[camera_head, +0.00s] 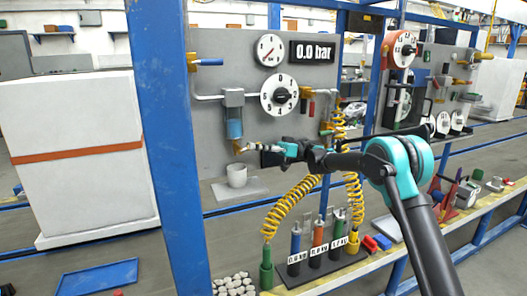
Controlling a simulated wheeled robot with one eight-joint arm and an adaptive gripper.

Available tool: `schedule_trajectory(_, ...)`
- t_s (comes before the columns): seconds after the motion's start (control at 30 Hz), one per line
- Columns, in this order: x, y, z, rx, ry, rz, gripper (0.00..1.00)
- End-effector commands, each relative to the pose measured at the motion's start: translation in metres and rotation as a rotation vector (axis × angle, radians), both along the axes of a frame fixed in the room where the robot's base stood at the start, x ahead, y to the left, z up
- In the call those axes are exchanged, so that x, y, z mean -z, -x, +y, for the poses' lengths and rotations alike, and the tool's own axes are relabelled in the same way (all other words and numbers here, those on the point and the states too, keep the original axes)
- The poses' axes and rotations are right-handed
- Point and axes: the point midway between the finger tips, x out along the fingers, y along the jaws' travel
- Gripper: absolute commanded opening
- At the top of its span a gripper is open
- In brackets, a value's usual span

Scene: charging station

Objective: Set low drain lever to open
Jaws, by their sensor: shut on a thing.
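A filter unit with a blue bowl (235,130) is mounted on the grey panel, left of the dial. A small brass drain fitting (238,148) sits at its lower end; I take it for the low drain lever. My gripper (246,148) reaches in from the right and is shut on this fitting. The gripper covers part of it, and the lever's exact angle is too small to tell. A white mug (237,175) stands below the drain on a grey plate (242,190).
The panel also carries a gauge (270,50), a "0.0 bar" display (312,51), a white dial (279,95), a blue-handled valve (208,62) and a red-handled valve (311,108).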

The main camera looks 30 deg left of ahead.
Motion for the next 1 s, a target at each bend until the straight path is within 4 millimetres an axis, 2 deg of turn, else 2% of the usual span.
schedule_trajectory(0.2,-0.0049,0.0008,0.0,-0.001,0.051,-0.064,0.0)
schedule_trajectory(0.47,-0.005,0.0008,-0.0002,0.0,0.053,-0.066,0.0)
schedule_trajectory(0.5,-0.005,0.0007,-0.0002,0.0,0.053,-0.066,0.18)
schedule_trajectory(0.67,-0.005,0.0008,-0.0003,-0.001,0.052,-0.065,0.38)
schedule_trajectory(1.0,-0.0051,0.0009,-0.0004,-0.001,0.052,-0.065,0.38)
